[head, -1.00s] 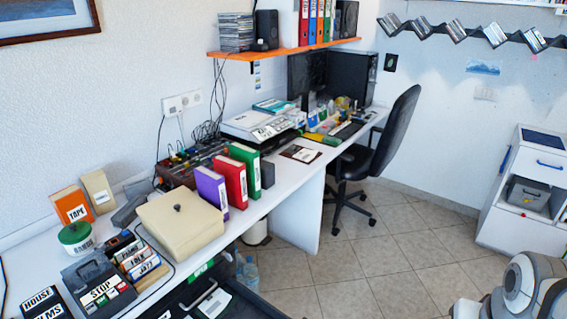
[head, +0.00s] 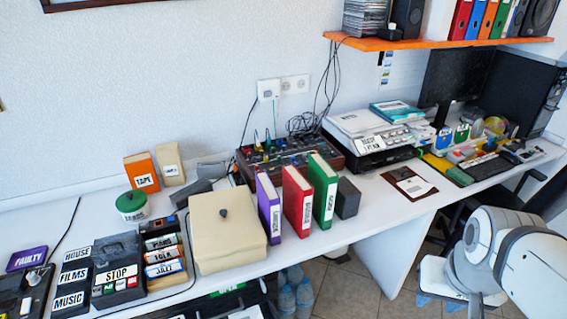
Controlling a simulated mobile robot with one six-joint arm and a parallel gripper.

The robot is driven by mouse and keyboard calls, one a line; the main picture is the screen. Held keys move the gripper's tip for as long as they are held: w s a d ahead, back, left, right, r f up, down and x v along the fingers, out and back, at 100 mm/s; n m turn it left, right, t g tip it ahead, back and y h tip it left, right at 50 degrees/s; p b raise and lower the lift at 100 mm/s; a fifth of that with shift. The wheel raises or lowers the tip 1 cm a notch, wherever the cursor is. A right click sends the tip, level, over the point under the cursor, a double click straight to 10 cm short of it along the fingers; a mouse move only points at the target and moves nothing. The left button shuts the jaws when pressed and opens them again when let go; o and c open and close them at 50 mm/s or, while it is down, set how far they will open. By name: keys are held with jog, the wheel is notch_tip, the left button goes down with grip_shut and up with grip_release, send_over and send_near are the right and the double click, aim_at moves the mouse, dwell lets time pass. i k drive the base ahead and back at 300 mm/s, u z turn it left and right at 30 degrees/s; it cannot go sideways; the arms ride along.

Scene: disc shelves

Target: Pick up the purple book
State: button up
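The purple book (head: 267,207) stands upright on the white desk, its spine with a white label facing me. It is between the beige box (head: 228,232) on its left and the red book (head: 297,201) on its right. A small gap shows between the purple and red books. My arm shows at the lower right of the head view, to the right of the books and well apart from them. My gripper's fingers cannot be made out in this view.
A green book (head: 323,191) and a dark block (head: 346,198) stand right of the red book. The mixer (head: 290,157) lies behind the books. The white desk's front edge (head: 330,240) runs just before them. An orange shelf (head: 435,43) hangs above, at the back right.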

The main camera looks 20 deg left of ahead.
aim_at(268, 200)
jog(key=u, duration=0.7)
jog(key=i, duration=1)
jog(key=u, duration=0.6)
jog(key=k, duration=0.8)
jog(key=u, duration=0.15)
jog(key=i, duration=0.85)
jog(key=z, duration=0.1)
